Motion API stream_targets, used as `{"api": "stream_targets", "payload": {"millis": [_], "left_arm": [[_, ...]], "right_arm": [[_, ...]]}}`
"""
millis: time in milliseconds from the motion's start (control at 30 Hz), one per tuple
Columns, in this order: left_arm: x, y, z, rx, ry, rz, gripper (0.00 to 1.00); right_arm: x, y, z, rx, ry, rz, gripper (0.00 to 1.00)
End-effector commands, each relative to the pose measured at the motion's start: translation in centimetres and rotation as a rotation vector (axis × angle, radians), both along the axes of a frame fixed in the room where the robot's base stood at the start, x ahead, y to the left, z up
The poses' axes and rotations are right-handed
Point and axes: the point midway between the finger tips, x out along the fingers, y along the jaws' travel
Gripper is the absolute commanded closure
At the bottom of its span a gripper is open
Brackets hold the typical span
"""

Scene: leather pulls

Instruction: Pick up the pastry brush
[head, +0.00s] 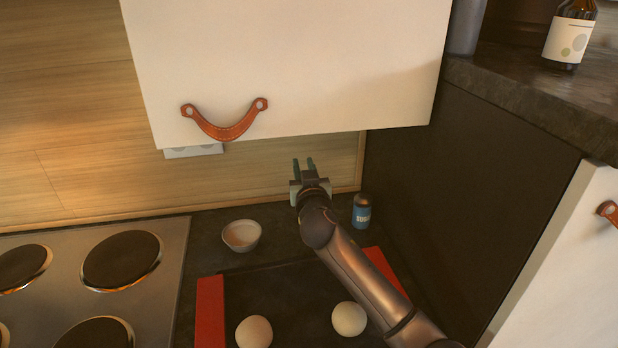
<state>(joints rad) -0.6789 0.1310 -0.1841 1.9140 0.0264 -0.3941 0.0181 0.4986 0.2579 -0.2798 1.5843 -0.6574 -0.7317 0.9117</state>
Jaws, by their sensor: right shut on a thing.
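My right gripper (303,167) is raised above the back of the dark counter, below the white wall cabinet and in front of the wooden wall. Its two fingers point up in the picture with a narrow gap between them. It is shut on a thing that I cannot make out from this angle. I cannot pick out a pastry brush anywhere in the head view. My left gripper is not in view.
The white cabinet (290,55) with a leather pull (225,122) hangs above. A small bowl (241,235), a blue bottle (361,212) and a red-ended tray (211,315) with two pale round things stand below. The hob (170,300) is at left, a dark panel (455,190) at right.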

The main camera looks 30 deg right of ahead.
Motion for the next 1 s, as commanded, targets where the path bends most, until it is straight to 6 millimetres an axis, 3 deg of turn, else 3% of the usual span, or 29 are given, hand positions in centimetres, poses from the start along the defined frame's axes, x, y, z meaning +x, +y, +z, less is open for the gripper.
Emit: {"api": "stream_targets", "payload": {"millis": [133, 300, 500, 700, 1000], "left_arm": [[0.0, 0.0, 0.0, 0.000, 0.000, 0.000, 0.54], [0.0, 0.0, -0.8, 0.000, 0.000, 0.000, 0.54], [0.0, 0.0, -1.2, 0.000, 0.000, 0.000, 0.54], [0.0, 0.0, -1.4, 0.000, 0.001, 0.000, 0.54], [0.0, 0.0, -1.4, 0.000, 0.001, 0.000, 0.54]], "right_arm": [[-1.4, 2.5, 3.6, 0.006, -0.007, 0.003, 1.00], [-3.3, 5.9, 5.0, 0.006, -0.004, 0.004, 1.00], [-5.0, 8.6, 6.5, 0.004, -0.001, 0.001, 1.00], [-5.7, 10.0, 7.2, 0.001, -0.001, 0.000, 1.00], [-5.9, 10.2, 7.4, 0.000, -0.001, -0.001, 1.00]]}}
